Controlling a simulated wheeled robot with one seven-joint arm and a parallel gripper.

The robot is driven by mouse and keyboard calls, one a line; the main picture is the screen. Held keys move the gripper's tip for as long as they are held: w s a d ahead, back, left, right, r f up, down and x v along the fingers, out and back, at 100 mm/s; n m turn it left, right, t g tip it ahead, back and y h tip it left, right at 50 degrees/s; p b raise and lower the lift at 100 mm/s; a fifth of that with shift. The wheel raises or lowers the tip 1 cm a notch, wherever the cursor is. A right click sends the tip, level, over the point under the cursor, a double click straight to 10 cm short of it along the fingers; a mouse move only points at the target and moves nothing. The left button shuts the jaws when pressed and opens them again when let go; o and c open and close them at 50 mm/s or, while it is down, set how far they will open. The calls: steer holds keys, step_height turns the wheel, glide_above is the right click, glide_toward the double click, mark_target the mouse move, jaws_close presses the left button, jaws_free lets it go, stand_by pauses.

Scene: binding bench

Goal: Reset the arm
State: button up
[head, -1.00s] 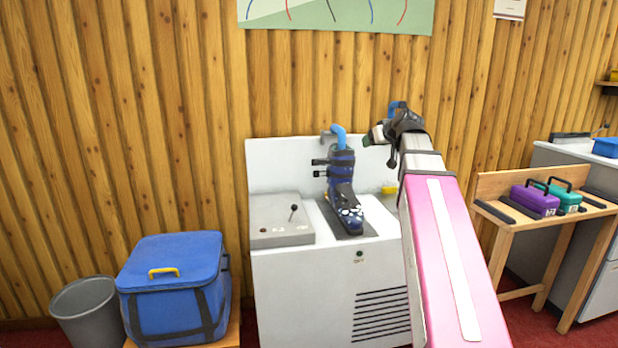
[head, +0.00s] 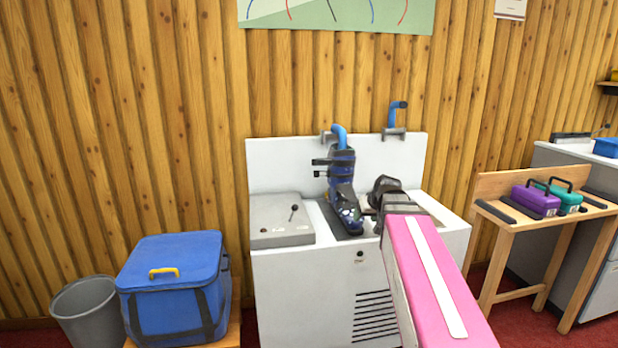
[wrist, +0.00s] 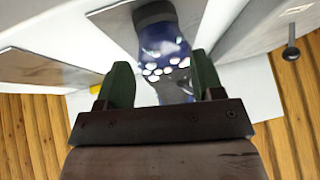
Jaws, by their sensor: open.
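My gripper (wrist: 163,88) is open and empty in the wrist view, its two green fingers apart. Beyond them the blue ski boot (wrist: 165,45) with white spots shows, seemingly not between the fingertips. In the head view my arm comes up from the lower right, and its dark wrist is just right of the boot (head: 343,190). The fingers are hidden there. The boot stands upright on a dark pad on the white machine (head: 300,280), under a blue bent pipe (head: 340,136).
A second blue pipe (head: 397,112) stands at the machine's back right. A blue cooler bag (head: 172,290) and bin (head: 88,312) are at left. A wooden bench (head: 508,213) holding purple and teal cases is at right.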

steer(key=s+f+m+g+h, duration=0.1)
steer(key=s+f+g, duration=0.2)
steer(key=s+f, duration=0.5)
steer(key=s+a+f+m+g+h, duration=0.1)
steer(key=s+f+g, duration=0.2)
steer(key=s+f, duration=0.6)
step_height(320, 180, down, 7)
steer(key=shift+f+h, duration=0.1)
steer(key=shift+h, duration=0.3)
